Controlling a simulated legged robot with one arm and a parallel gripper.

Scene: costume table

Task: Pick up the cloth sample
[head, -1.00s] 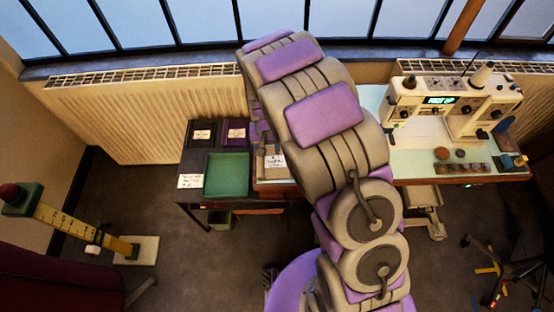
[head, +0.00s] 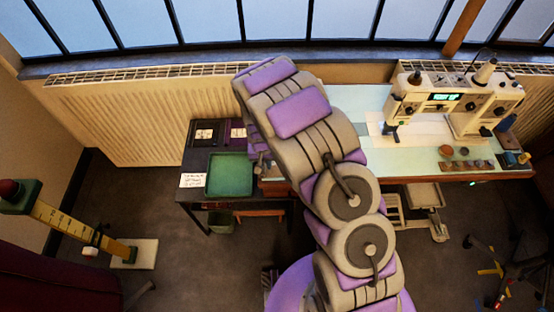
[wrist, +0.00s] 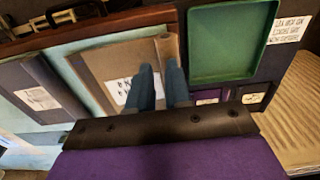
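Several folded cloth samples with white labels lie on the work table. A brown sample (wrist: 108,66) lies in the middle of the wrist view, its label partly hidden by my fingers. A dark grey sample (wrist: 42,75) lies to its left. A black sample (head: 203,131) and a purple sample (head: 238,131) lie at the back in the head view. My gripper (wrist: 160,72) shows two blue-grey fingers a little apart, over the brown sample's edge. Nothing shows between them. Whether they touch the cloth I cannot tell. In the head view my arm hides the gripper.
An empty green tray (wrist: 192,40) is right beside the brown sample; it also shows in the head view (head: 230,175). A written card (head: 193,180) lies left of it. A sewing machine (head: 440,102) stands on the right. A radiator (head: 140,120) runs behind the table.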

